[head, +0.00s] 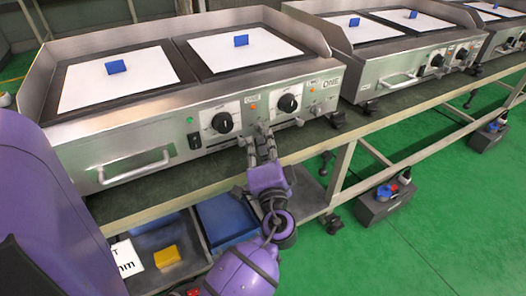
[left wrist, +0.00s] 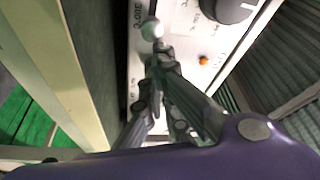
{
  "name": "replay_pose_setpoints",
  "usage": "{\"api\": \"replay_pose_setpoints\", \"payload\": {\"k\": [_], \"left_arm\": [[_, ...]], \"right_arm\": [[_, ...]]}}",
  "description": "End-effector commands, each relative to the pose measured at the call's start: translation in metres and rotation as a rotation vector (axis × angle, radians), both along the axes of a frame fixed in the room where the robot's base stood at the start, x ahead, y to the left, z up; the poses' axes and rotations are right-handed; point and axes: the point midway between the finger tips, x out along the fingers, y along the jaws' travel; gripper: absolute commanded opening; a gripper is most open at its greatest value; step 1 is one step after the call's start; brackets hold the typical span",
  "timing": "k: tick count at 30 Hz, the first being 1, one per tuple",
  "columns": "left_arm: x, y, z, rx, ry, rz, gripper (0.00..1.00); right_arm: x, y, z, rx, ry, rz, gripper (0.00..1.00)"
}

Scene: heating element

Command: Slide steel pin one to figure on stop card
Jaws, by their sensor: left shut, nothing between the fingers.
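My left gripper (head: 262,130) is at the front panel of the nearest griddle, between its two black knobs. In the left wrist view, its fingers (left wrist: 158,68) are shut and empty. A round steel pin head (left wrist: 152,30) sits just beyond the fingertips, beside a scale with printed temperatures; I cannot tell whether the fingers touch it. In the head view the gripper hides this spot. A small steel knob (head: 299,122) shows right of the gripper. The stop card (head: 127,258) is partly visible at lower left; only "T" and "mm" are readable.
The nearest griddle (head: 130,152) stands on a long bench (head: 125,196), with a handle (head: 134,168) and black knobs (head: 222,122). Below are a blue tray (head: 225,222) and a yellow block (head: 167,256). More griddles stand right.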

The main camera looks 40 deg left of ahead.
Motion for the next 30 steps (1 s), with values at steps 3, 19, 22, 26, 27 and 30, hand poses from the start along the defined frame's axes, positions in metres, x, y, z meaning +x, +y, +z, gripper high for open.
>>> {"api": "replay_pose_setpoints", "payload": {"k": [3, 19, 22, 26, 27, 30], "left_arm": [[0.003, 0.003, 0.001, -0.001, -0.001, 0.0, 0.0], [-0.024, 0.014, -0.001, -0.001, 0.003, 0.001, 0.0], [-0.034, 0.018, 0.0, 0.0, 0.002, 0.001, 0.0], [-0.034, 0.018, 0.001, 0.0, 0.0, 0.0, 0.0], [-0.034, 0.018, 0.001, 0.0, 0.0, 0.0, 0.0], [-0.034, 0.018, 0.001, 0.0, 0.0, 0.0, 0.0]], "right_arm": [[0.001, 0.001, 0.0, 0.002, -0.002, 0.0, 0.4], [0.001, 0.003, 0.0, 0.004, -0.002, -0.001, 0.4], [0.001, 0.003, 0.0, 0.004, -0.002, -0.001, 0.4], [0.001, 0.002, 0.0, 0.004, -0.001, -0.001, 0.4], [0.001, 0.002, 0.0, 0.004, -0.001, -0.001, 0.4], [0.001, 0.002, 0.0, 0.004, -0.001, -0.001, 0.4]]}}
